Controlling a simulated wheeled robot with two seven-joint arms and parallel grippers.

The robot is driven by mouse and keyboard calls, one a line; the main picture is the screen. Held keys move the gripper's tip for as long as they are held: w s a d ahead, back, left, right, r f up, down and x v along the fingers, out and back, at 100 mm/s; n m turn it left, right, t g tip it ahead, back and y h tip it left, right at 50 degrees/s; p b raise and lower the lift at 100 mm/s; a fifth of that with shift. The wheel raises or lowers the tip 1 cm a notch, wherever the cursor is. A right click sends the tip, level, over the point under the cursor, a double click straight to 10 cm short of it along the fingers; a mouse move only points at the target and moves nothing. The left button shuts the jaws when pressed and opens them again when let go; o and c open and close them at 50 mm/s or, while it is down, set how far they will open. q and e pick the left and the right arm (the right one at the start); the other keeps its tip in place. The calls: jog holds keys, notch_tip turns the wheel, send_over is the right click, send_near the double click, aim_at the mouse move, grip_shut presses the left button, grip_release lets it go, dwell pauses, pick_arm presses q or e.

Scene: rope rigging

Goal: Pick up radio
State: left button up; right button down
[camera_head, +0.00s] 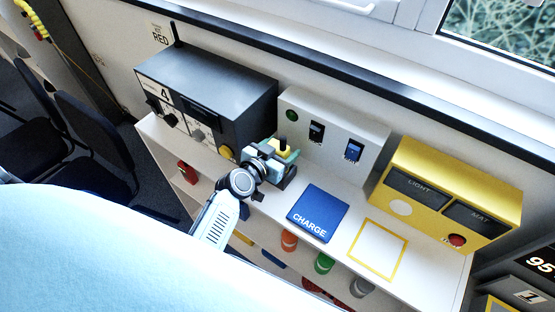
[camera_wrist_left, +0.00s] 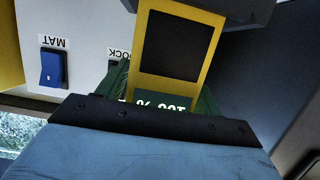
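The radio (camera_head: 284,153) shows in the head view as a small yellow body with a black knob or stub on top, on the white shelf at the back. My left gripper (camera_head: 273,156) is at it and covers much of it. In the left wrist view, a yellow-framed part with a dark panel, probably the radio (camera_wrist_left: 180,48), stands right in front of the gripper. My right gripper is in neither view.
A dark grey box (camera_head: 225,82) stands left of the gripper. A white switch panel (camera_head: 352,125) is behind it. A blue CHARGE pad (camera_head: 318,212) and a yellow-outlined square (camera_head: 378,249) lie to the right, before a yellow LIGHT/MAT box (camera_head: 440,160). A light-blue rounded surface (camera_head: 90,250) fills the lower left.

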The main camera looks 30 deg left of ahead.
pick_arm(q)
jog(key=c, duration=1)
